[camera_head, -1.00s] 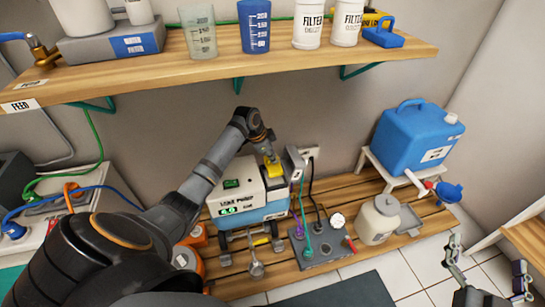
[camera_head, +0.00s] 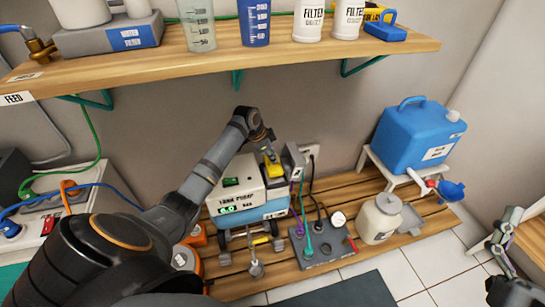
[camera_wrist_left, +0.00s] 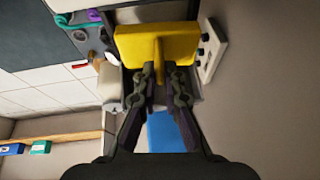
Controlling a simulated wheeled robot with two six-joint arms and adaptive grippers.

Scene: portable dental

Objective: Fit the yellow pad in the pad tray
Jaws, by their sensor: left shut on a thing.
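The yellow pad (camera_head: 272,170) is above the top of the white-and-blue tank pump (camera_head: 236,197), near its right side. My left gripper (camera_head: 266,151) reaches down over it. In the left wrist view the pad (camera_wrist_left: 132,44) is a broad yellow slab with a raised rib, and the left fingertips (camera_wrist_left: 160,76) are shut on that rib. A grey, box-like part (camera_wrist_left: 187,88) shows behind the pad; I cannot tell whether it is the pad tray or whether the pad touches it. My right gripper (camera_head: 506,243) is at the right edge, partly cut off, its fingers apart and empty.
A wooden shelf (camera_head: 300,58) with cups and bottles hangs above. A grey box (camera_head: 293,160) stands close right of the pad.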

